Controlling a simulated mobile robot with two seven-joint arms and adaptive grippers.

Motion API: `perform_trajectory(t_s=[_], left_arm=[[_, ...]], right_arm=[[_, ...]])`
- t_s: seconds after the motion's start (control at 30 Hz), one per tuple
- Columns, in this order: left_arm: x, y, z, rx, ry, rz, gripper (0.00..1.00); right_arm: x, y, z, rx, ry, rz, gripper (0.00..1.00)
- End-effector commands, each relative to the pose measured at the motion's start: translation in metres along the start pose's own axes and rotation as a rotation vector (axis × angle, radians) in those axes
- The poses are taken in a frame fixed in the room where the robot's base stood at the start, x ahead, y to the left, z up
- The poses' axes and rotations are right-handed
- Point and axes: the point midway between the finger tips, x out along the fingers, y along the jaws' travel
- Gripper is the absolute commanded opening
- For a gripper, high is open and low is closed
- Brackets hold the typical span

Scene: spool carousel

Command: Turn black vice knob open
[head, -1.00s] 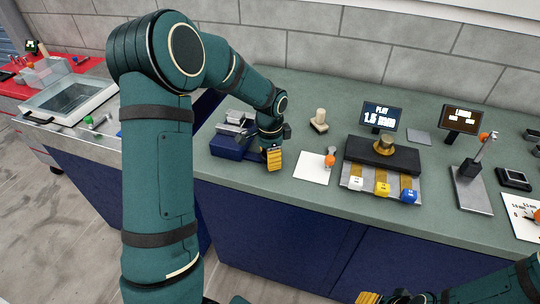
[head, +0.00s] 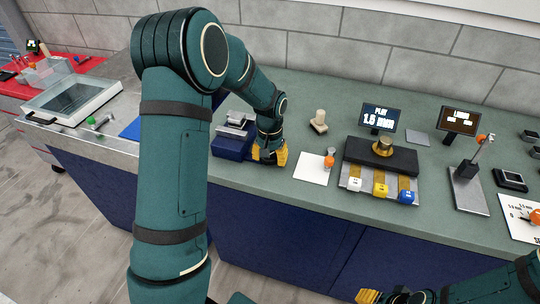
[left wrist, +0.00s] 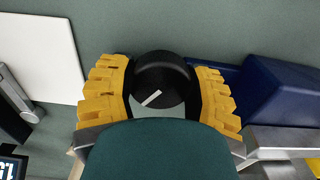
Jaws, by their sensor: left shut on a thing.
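The black vice knob (left wrist: 162,80) with a white mark shows in the left wrist view, between the yellow fingers of my left gripper (left wrist: 165,95). The fingers are shut on the knob from both sides. In the head view my left gripper (head: 270,153) is at the right side of the blue vice (head: 232,147), and hides the knob there. The vice has grey metal jaws (head: 236,124) on top. My right gripper (head: 383,297) shows only in part at the bottom edge of the head view, away from the vice.
A white sheet (head: 311,168) lies right of the vice. Beyond it stand a black device with a brass spool (head: 383,147), two small screens (head: 378,116) and a stand with an orange ball (head: 469,190). A pale peg (head: 319,122) stands behind the sheet.

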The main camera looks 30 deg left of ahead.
Motion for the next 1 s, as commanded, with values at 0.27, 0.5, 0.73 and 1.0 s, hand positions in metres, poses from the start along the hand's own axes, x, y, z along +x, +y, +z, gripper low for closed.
perform_trajectory(t_s=[0.27, 0.5, 0.73, 1.0], left_arm=[[-0.003, 0.0, -0.001, -0.254, 0.004, 0.0, 0.17], [-0.003, -0.001, -0.001, -0.435, 0.004, 0.001, 0.17], [-0.002, -0.001, -0.001, -0.547, 0.004, 0.001, 0.17], [-0.001, -0.002, -0.001, -0.602, 0.005, 0.002, 0.17]], right_arm=[[-0.009, -0.003, -0.004, 0.002, 0.008, 0.001, 0.51], [-0.015, -0.006, -0.007, 0.004, 0.015, 0.002, 0.51], [-0.019, -0.007, -0.009, 0.006, 0.019, 0.002, 0.51], [-0.021, -0.008, -0.01, 0.006, 0.021, 0.002, 0.51]])
